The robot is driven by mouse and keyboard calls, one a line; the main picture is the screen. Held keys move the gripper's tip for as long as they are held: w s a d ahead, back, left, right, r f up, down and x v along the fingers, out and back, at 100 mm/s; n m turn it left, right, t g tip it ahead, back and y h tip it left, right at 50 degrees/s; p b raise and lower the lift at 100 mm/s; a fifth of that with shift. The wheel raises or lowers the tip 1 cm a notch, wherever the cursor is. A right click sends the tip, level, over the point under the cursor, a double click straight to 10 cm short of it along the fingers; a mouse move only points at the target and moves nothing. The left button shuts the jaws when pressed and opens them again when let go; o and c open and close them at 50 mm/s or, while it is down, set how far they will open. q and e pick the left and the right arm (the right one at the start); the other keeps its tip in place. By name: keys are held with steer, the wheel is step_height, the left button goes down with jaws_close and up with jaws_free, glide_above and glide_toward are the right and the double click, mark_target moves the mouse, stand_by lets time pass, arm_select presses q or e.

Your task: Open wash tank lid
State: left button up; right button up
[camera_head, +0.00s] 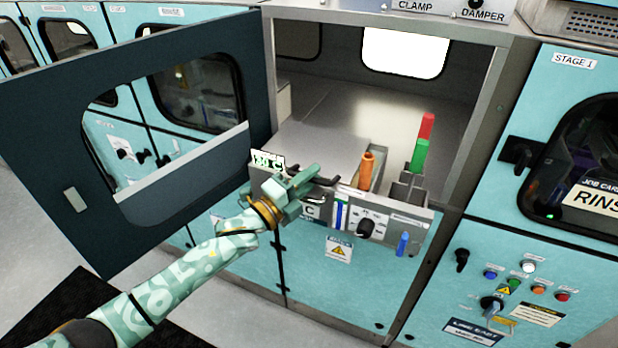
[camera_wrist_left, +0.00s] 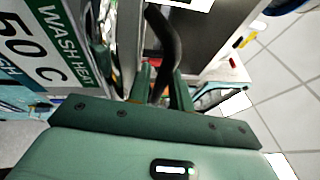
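The wash tank lid (camera_head: 330,143) is a flat grey metal plate inside the open cabinet bay. It lies down over the tank, with a black handle at its front edge. My left gripper (camera_head: 314,184) is at the front of the tank, at the black handle (camera_head: 328,181). In the left wrist view the dark curved handle (camera_wrist_left: 164,45) runs down between the two green fingers (camera_wrist_left: 165,85), which sit close on both sides of it. The contact itself is partly hidden. My right gripper is not in view.
The bay's dark door (camera_head: 50,130) stands open on the left, close to my left arm. An orange cylinder (camera_head: 366,171) and red and green blocks (camera_head: 420,150) stand right of the lid. A control panel (camera_head: 510,290) is at right.

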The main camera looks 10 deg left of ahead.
arm_select(q)
jaws_close()
steer(key=shift+r, duration=0.1)
steer(key=shift+r+p, duration=0.4)
steer(key=shift+r, duration=0.15)
steer(key=w+d+r+p, duration=0.1)
steer(key=w+r+p, duration=0.1)
steer(key=r, duration=0.4)
steer(key=w+r+p, duration=0.3)
steer(key=r+p, duration=0.1)
steer(key=r, duration=0.2)
steer(key=shift+w+d, duration=0.15)
steer(key=shift+d, duration=0.25)
